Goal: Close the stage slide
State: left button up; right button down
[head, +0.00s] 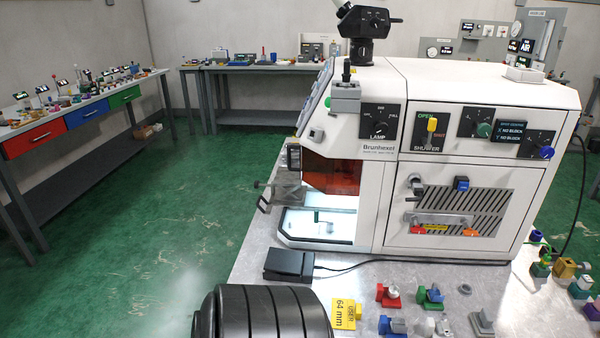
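The white Brunhexel machine (440,90) stands on the grey table. Its lit opening (318,222) is on its left front side, under an orange-red shield (330,176). A grey slide part with a small handle (263,196) sticks out to the left from this opening, so the stage slide appears pulled out. A bright plate with a small upright piece (318,216) shows inside the opening. How far the slide extends is hard to tell at this size. Neither my left nor my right gripper is in view.
A black pedal-like box (289,264) with a cable lies before the opening. Several coloured blocks and fittings (430,297) lie at the table's front right, near a yellow 64 mm tag (344,313). Green floor (190,200) is clear to the left. Benches stand behind.

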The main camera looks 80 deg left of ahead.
aim_at(284, 196)
jog(key=l+u, duration=0.1)
jog(key=u, duration=1.7)
jog(key=i+l, duration=0.05)
